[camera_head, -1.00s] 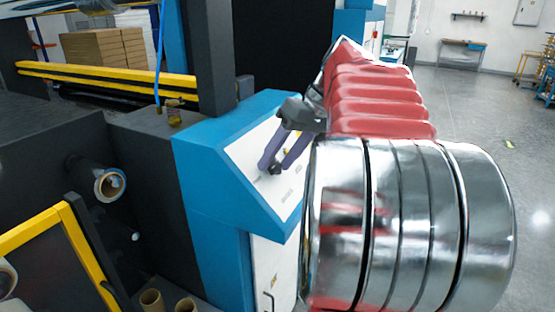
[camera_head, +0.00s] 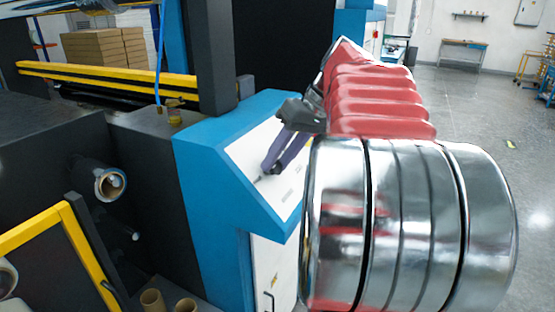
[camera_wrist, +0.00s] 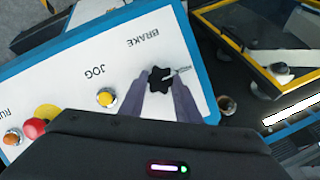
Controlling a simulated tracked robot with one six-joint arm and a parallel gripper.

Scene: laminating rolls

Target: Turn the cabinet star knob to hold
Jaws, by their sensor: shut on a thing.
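In the wrist view, the black star knob (camera_wrist: 160,79) sits on the white, blue-edged control panel (camera_wrist: 65,80), below the word BRAKE. A pale pointer mark shows at the knob's right side. My gripper (camera_wrist: 161,84) has its two grey-purple fingers on either side of the knob, shut on it. In the head view, my gripper (camera_head: 274,168) reaches down to the sloped panel (camera_head: 250,150), and the knob is mostly hidden by the fingers. I cannot read a hold mark.
A yellow button (camera_wrist: 106,97) by JOG, a red mushroom button (camera_wrist: 35,127) and an orange button (camera_wrist: 12,137) are left of the knob in the wrist view. A yellow-framed guard (camera_head: 88,250) and a roll core (camera_head: 110,184) stand left of the blue cabinet (camera_head: 205,195).

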